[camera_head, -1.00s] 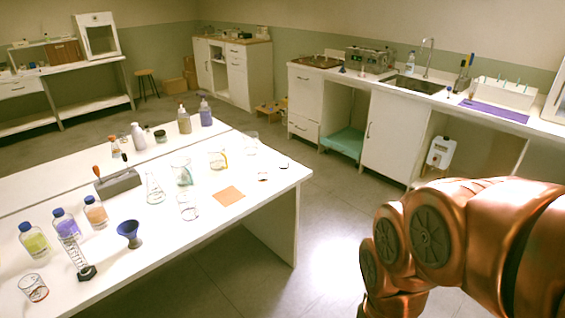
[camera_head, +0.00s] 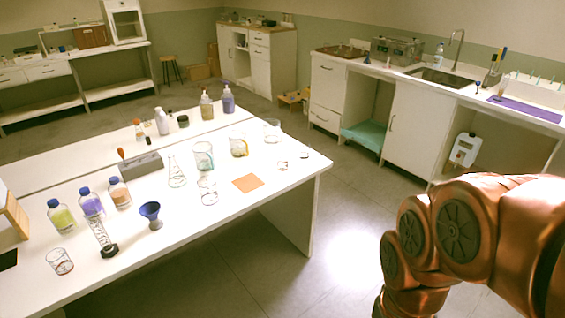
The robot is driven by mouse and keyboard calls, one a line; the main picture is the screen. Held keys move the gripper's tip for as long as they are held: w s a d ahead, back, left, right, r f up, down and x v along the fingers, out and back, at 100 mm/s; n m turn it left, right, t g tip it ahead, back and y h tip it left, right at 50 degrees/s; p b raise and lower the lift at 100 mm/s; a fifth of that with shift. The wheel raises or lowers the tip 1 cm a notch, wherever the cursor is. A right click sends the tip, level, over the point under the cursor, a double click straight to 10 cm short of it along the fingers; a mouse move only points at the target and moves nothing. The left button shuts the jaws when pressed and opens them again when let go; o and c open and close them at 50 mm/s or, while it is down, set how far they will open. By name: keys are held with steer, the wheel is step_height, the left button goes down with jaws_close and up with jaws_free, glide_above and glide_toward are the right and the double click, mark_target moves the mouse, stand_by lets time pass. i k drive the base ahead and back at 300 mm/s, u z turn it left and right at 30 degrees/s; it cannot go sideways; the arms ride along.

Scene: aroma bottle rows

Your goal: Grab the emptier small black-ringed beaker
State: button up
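Several glass beakers stand on the white table. A small beaker (camera_head: 60,262) with a dark reddish patch near its base is at the near left. A clear beaker (camera_head: 208,190) stands left of the orange square. A clear beaker (camera_head: 272,130) stands farther back. Two very small vessels (camera_head: 283,164) (camera_head: 304,155) are near the right edge. Black rings and fill levels are too small to tell apart surely. My copper arm is at the lower right; my gripper is out of view.
The white table (camera_head: 290,185) also bears an orange square (camera_head: 247,183), a blue funnel (camera_head: 150,213), a conical flask (camera_head: 176,172), a grey block (camera_head: 134,166) and several capped bottles (camera_head: 91,203). Open floor (camera_head: 350,240) lies between table and sink counter (camera_head: 410,78).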

mark_target(304, 150)
steer(key=z, duration=1.4)
steer(key=i, duration=4.2)
steer(key=u, duration=4.55)
